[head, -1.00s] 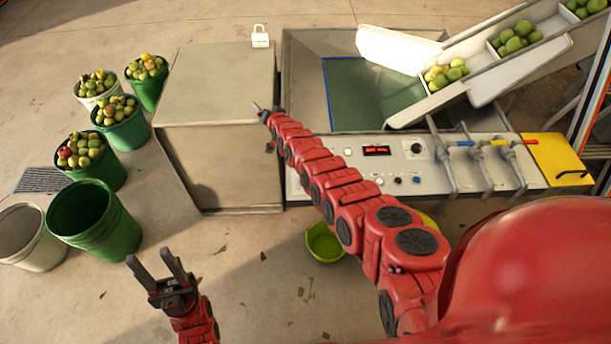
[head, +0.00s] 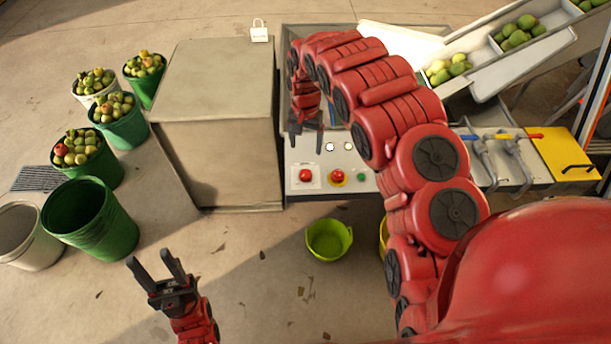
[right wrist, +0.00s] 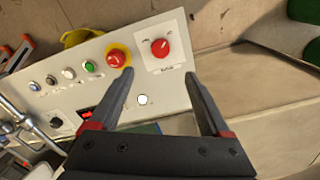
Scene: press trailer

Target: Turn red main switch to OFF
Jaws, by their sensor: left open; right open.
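The red main switch (head: 306,175) is a round red knob on a white plate at the left end of the control panel (head: 297,152). In the right wrist view the red main switch (right wrist: 160,48) lies just beyond the fingertips, midway between them; its small labels are not legible. My right gripper (head: 306,132) is open and empty, pointing at the panel, apart from the switch. It also shows in the right wrist view (right wrist: 160,76). My left gripper (head: 153,260) is open and empty over the floor at lower left.
A red emergency button on a yellow ring (head: 337,177) sits right beside the switch, with a green button (right wrist: 89,66) and several others along the panel. A large box (head: 215,120) stands left of the panel. A lime-green tub (head: 328,238) is on the floor below.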

